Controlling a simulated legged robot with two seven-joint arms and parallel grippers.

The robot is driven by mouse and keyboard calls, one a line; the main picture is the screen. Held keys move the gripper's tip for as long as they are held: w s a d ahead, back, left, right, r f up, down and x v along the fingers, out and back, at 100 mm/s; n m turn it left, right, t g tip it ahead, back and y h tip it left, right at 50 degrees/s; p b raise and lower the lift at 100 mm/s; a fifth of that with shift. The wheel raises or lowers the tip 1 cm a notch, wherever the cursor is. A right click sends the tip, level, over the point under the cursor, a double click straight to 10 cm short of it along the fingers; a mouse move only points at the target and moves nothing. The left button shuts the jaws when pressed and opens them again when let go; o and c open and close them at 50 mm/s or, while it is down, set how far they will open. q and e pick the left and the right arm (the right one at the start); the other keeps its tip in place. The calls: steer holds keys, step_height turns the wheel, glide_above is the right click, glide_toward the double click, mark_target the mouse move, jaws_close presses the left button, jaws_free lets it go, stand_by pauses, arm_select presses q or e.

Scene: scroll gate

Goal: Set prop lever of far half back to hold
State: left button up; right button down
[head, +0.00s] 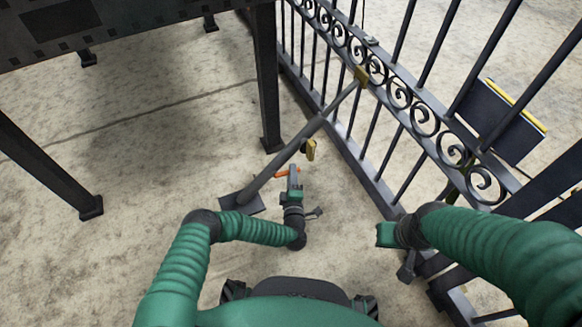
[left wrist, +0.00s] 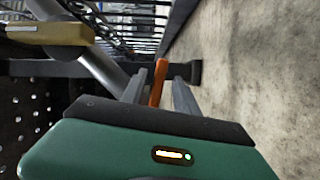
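The prop lever is orange (head: 282,174) and sits low beside the dark slanted prop bar (head: 285,160) in the head view. My left gripper (head: 294,171) is at the lever. In the left wrist view the orange lever (left wrist: 157,82) lies between the two grey fingers (left wrist: 160,90), nearer the left one; the fingers stand apart. I cannot tell whether either touches it. A yellow-tan piece (head: 311,150) is just past my left gripper, and likely shows at the wrist view's left (left wrist: 55,38). My right gripper (head: 386,236) is near the gate; its fingers are not clear.
The dark scrollwork gate (head: 345,145) runs diagonally along the right. The prop bar leans from a foot plate (head: 241,205) up to a yellow bracket (head: 361,76) on the gate. A dark legged table (head: 268,90) stands at left. Concrete floor (head: 150,150) is open between.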

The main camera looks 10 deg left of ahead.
arm_select(q)
steer(key=shift+d, duration=0.1)
steer(key=shift+c, duration=0.6)
jaws_close()
steer(key=shift+s+f, duration=0.1)
stand_by(0.5)
